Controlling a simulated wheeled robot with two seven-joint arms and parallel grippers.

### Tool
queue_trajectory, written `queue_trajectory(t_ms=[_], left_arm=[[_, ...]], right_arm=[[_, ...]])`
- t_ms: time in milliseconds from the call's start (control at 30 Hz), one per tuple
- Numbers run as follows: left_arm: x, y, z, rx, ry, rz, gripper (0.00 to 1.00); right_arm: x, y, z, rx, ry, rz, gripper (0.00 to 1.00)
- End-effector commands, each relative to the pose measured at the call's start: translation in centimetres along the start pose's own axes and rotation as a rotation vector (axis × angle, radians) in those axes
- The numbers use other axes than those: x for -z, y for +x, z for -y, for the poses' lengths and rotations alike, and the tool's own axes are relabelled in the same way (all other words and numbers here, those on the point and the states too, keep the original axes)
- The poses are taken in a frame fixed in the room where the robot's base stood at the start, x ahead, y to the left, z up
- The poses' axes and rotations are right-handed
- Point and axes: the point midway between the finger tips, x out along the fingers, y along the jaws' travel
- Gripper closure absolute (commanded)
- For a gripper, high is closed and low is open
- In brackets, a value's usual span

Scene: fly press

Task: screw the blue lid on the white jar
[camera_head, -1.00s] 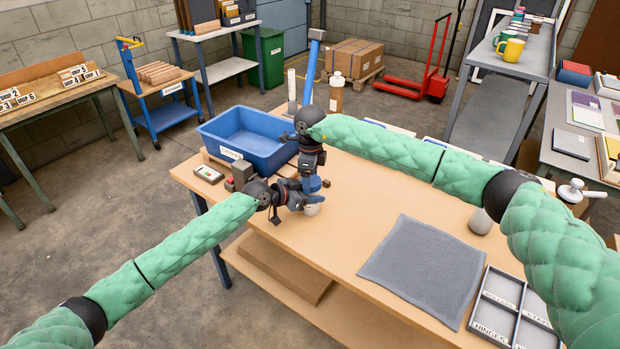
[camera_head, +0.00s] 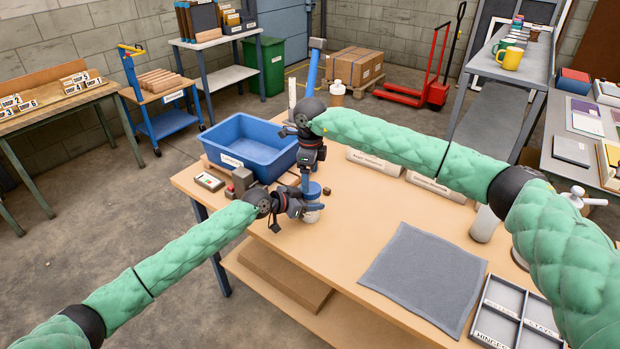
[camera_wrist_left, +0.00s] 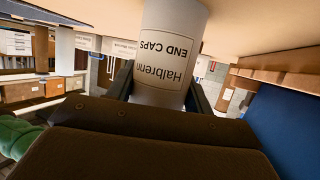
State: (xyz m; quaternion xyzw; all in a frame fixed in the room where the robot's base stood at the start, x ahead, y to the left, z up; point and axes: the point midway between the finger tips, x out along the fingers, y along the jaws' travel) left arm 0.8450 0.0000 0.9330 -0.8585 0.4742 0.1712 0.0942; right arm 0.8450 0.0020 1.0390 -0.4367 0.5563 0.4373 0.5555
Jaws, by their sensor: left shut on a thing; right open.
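The white jar (camera_head: 312,217) stands near the left end of the workbench, mostly hidden by my left gripper. In the left wrist view the jar (camera_wrist_left: 168,50) shows upside down, with a "Halbrenn END CAPS" label, between the two fingers. My left gripper (camera_head: 310,208) is shut on the jar from the left. The blue lid (camera_head: 312,190) is directly above the jar; whether it is seated or tilted is too small to tell. My right gripper (camera_head: 308,181) points down at the lid from above and is open. Its fingertips are partly hidden.
A blue bin (camera_head: 250,150) stands behind the grippers, with a grey block (camera_head: 242,180) and a small device (camera_head: 209,181) nearby. A grey mat (camera_head: 425,275) and divided tray (camera_head: 515,310) lie to the right. The bench between is clear.

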Motion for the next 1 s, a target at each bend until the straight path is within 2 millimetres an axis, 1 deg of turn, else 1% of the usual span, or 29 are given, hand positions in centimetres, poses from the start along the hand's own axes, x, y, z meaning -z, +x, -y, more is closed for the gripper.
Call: queue_trajectory(t_ms=[167, 267, 300, 333, 400, 500, 733, 833, 1000], left_arm=[[0.0, 0.0, 0.0, 0.0, 0.0, 0.0, 1.0], [0.0, 0.0, 0.0, 0.0, 0.0, 0.0, 1.0], [0.0, 0.0, 0.0, 0.0, 0.0, 0.0, 1.0], [0.0, 0.0, 0.0, 0.0, 0.0, 0.0, 1.0], [0.0, 0.0, 0.0, 0.0, 0.0, 0.0, 1.0], [0.0, 0.0, 0.0, 0.0, 0.0, 0.0, 1.0], [0.0, 0.0, 0.0, 0.0, 0.0, 0.0, 1.0], [0.0, 0.0, 0.0, 0.0, 0.0, 0.0, 1.0], [0.0, 0.0, 0.0, 0.0, 0.0, 0.0, 1.0]], right_arm=[[0.0, -0.1, 0.1, 0.002, 0.001, 0.0, 0.19], [-0.1, -1.1, 0.4, 0.01, 0.002, 0.01, 0.19], [-0.3, -1.8, 0.5, 0.014, 0.002, 0.018, 0.19], [-0.4, -2.4, 0.5, 0.016, -0.014, 0.022, 0.19], [-0.3, -3.0, 0.5, 0.014, -0.075, 0.022, 0.19], [-0.2, -3.4, 0.3, 0.01, -0.173, 0.016, 0.19], [0.1, -3.5, 0.1, 0.001, -0.354, 0.002, 0.19], [0.1, -3.5, 0.1, 0.0, -0.388, 0.0, 0.19], [0.1, -3.5, 0.1, 0.001, -0.397, 0.0, 0.19]])
